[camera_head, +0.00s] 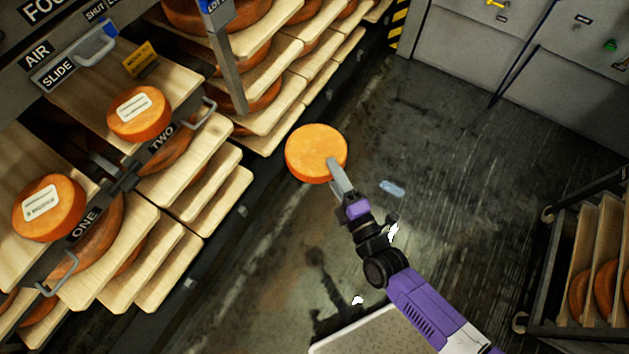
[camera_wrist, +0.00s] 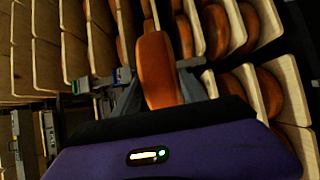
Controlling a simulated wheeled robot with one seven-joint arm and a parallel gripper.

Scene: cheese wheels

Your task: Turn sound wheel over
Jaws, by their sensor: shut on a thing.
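My gripper (camera_head: 335,168) is shut on an orange cheese wheel (camera_head: 315,150) and holds it up in the open, over the dark floor in the head view. The wheel's plain flat face, with no label, shows to the head camera. In the wrist view the same wheel (camera_wrist: 157,68) stands edge-on between the two fingers of the gripper (camera_wrist: 160,85). Two other wheels with white labels facing up lie on the shelf boards: one (camera_head: 140,124) by the sign TWO and one (camera_head: 50,220) by the sign ONE. The held wheel's far face is hidden.
Racks of wooden boards (camera_head: 205,168) with more wheels fill the left side. A metal post (camera_head: 228,65) stands between rack sections. A second rack (camera_head: 598,265) is at the lower right, and grey cabinets (camera_head: 520,50) are at the back. The middle floor is largely clear.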

